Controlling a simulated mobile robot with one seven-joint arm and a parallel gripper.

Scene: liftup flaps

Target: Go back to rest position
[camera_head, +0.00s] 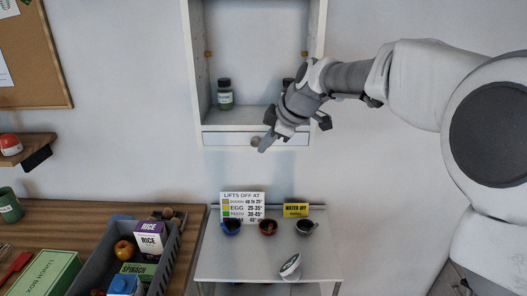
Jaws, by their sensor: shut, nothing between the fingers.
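My gripper (264,145) is shut and empty at the lower front of the white wall cabinet (201,80). It covers part of the small drawer front (225,139) and sits right by a round knob (256,141). I cannot tell whether it touches the knob. My arm reaches in from the right side of the picture, bent and raised. The cabinet's open compartment holds a dark-lidded jar (225,95) at left. A second jar (287,86) is partly hidden behind my wrist.
Below stands a small white table (250,265) with several cups, a sign (243,206), a yellow label (296,210) and a tilted white item (290,267). At left, a wooden counter (80,213) holds a grey crate (88,272) of groceries. Wall right of the cabinet is bare.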

